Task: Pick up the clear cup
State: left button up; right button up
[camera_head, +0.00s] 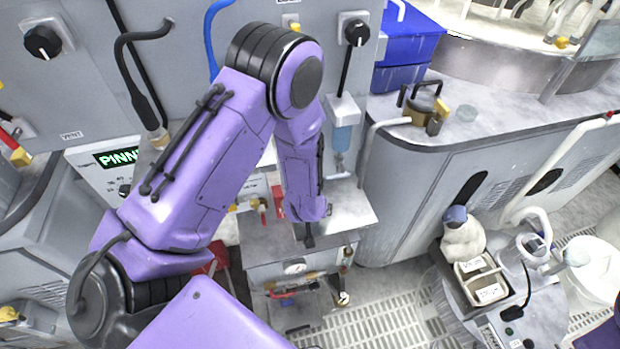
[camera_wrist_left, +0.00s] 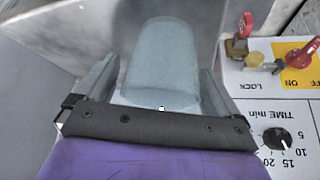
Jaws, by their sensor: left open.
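In the left wrist view a pale blue, see-through cup (camera_wrist_left: 163,55) stands out between the fingers of my left gripper (camera_wrist_left: 157,82). The gripper is open, with one finger on each side of the cup. I cannot tell whether either finger touches it. In the head view my left gripper (camera_head: 308,236) hangs down over the small grey bench in the middle, mostly hidden by my purple arm. The cup is not clearly visible there. My right gripper is not in view.
Beside the cup is a control panel (camera_wrist_left: 268,95) with red and yellow switches and a time knob (camera_wrist_left: 277,139). A grey wall cabinet (camera_head: 350,75) stands behind my arm. A counter (camera_head: 500,128) and a round cart (camera_head: 540,300) are at the right. Open grated floor (camera_head: 385,325) lies at the front.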

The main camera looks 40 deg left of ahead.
pick_arm(q)
jog(key=shift+s+r, duration=0.15)
jog(key=shift+s, duration=0.05)
jog(key=c, duration=1)
